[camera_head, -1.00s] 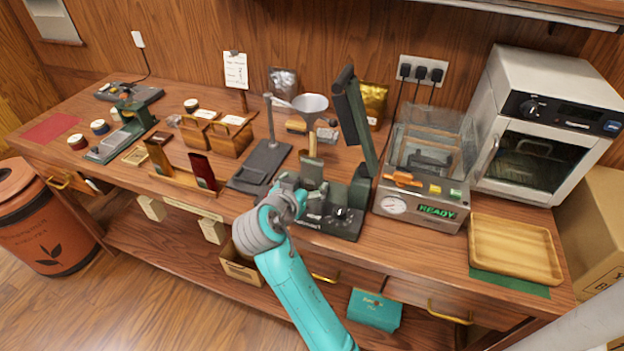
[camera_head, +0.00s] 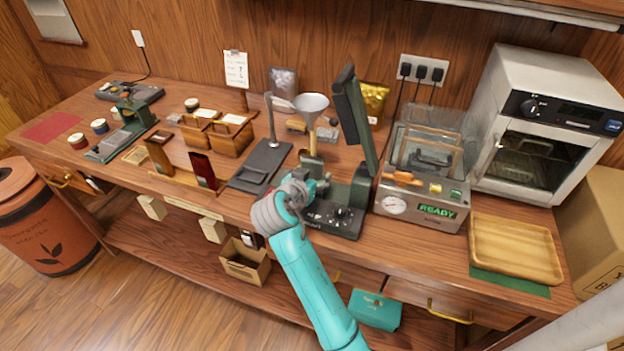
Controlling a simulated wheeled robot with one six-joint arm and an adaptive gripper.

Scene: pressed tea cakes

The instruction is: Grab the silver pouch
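The silver pouch (camera_head: 283,82) stands upright at the back of the wooden bench, against the wall. It is left of the gold pouch (camera_head: 375,100) and behind the funnel stand. My gripper (camera_head: 310,187) is at the front middle of the bench, by the dark press machine, well short of the silver pouch. My grey wrist and the machine hide most of its fingers, so its opening cannot be made out.
A metal funnel (camera_head: 311,104) on a stand and a tall raised dark lid (camera_head: 357,118) rise between my gripper and the back wall. Wooden boxes (camera_head: 231,135) stand to the left. A vacuum sealer (camera_head: 425,205) and an oven (camera_head: 545,120) stand right.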

